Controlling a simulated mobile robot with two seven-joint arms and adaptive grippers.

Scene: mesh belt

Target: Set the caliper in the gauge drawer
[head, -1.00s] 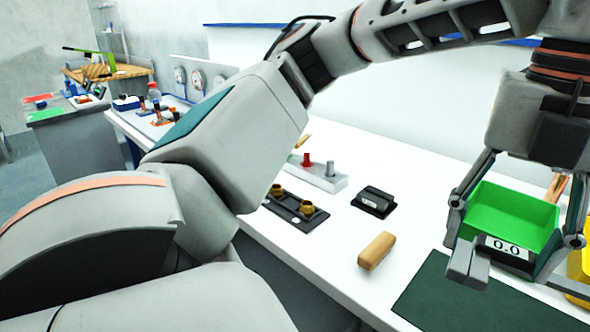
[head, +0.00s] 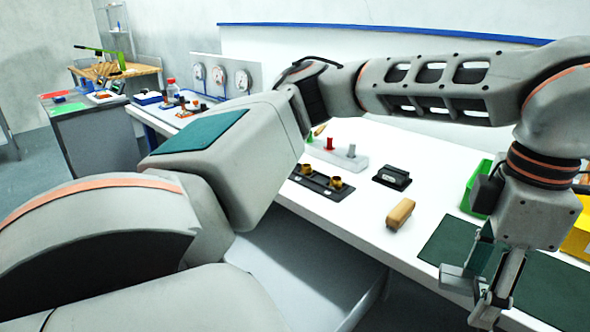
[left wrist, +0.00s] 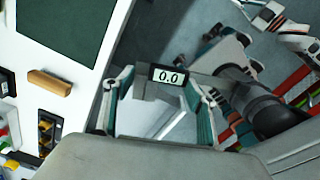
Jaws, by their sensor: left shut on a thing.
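My left gripper (head: 482,284) is shut on the caliper (head: 455,279), a grey tool with a small display. It holds the caliper in the air beside the bench's front edge, at the right of the head view. In the left wrist view the caliper's display (left wrist: 168,77) reads 0.0 between the fingers. A pale, open-topped shape (head: 300,265) below the bench front looks like the gauge drawer. My left arm hides part of it, and a pale patch also shows beyond the fingers in the left wrist view. My right gripper is not in view.
On the white bench (head: 360,220) lie a dark green mat (head: 450,243), a wooden block (head: 400,213), a black block (head: 392,178) and a dark holder with brass pieces (head: 318,183). A green bin (head: 477,190) and a yellow bin (head: 578,238) stand at right.

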